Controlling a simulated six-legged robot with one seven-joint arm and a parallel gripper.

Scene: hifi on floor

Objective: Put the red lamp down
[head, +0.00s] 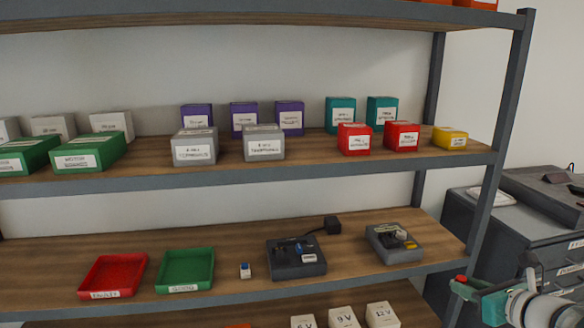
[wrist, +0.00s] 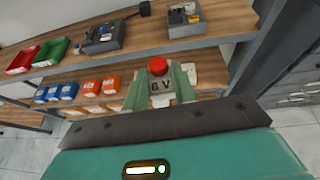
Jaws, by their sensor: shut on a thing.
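The red lamp (wrist: 158,66) shows as a round red cap between the two pale green fingers of my gripper (wrist: 158,82) in the wrist view. My gripper is shut on it, and the fingers hide its lower part. In the head view my gripper (head: 468,289) is at the lower right, with a small red part of the lamp (head: 461,278) at its tip. The lamp is held in front of the shelf unit, near its right post.
Pale voltage boxes (head: 343,317) stand below. A grey cabinet (head: 520,240) is at right.

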